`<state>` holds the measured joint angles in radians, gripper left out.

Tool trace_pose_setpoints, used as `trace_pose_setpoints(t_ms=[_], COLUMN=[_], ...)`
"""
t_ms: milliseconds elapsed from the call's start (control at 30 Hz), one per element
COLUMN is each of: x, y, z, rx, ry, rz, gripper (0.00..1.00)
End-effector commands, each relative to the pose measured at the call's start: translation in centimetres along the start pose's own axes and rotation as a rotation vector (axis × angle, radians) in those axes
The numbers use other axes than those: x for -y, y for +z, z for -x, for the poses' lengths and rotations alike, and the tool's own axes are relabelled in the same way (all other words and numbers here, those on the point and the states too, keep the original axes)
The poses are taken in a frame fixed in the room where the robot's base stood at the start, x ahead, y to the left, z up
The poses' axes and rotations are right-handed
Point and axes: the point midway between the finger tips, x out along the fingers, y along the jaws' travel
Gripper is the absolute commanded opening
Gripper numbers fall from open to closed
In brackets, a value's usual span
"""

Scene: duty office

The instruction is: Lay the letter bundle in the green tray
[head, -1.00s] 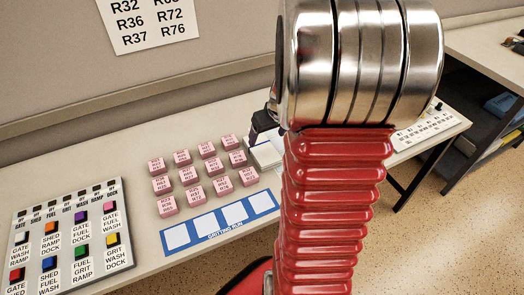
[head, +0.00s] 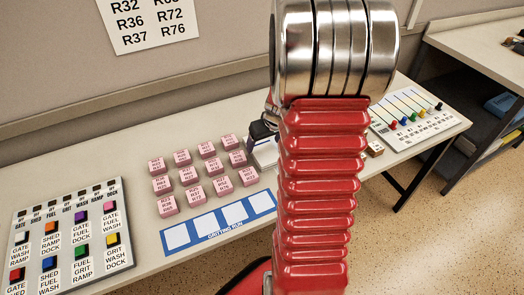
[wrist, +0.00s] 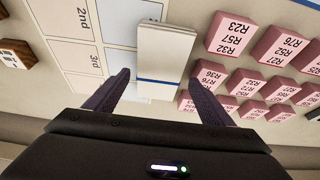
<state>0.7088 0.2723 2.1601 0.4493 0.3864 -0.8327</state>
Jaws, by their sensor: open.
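A white bundle with a blue band (wrist: 167,50), which looks like the letter bundle, lies on a printed sheet on the desk in the wrist view. In the head view, part of a white thing (head: 266,153) shows beside my arm, most of it hidden. My gripper (wrist: 158,79) is open, with its two dark fingers pointing at the bundle, one toward each side of its near end. Whether the fingers touch it I cannot tell. In the head view, part of my gripper (head: 262,133) shows left of my arm. I see no green tray in either view.
Several pink labelled blocks (head: 198,176) stand close left of my gripper, behind a blue-edged card (head: 220,220). A button panel (head: 70,235) is at left. A slider panel (head: 415,115) and a small brown block (head: 375,150) are at right.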

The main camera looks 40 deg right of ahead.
Motion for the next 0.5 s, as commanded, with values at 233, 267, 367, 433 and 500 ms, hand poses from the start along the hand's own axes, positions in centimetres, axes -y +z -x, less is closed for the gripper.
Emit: trace_pose_setpoints(t_ms=[233,267,367,433,500], x=[-0.1,-0.1,-0.1,-0.1,-0.1], y=[-0.1,0.0,-0.1,-0.1,-0.1], z=[-2.8,-3.1,-3.7,-3.8,-3.9], rx=[0.001,0.001,0.000,0.000,0.000], ry=[0.000,0.000,0.000,0.001,0.001], rz=[-0.002,-0.002,-0.003,-0.002,-0.002], gripper=[0.76,0.76,0.76,0.76,0.76])
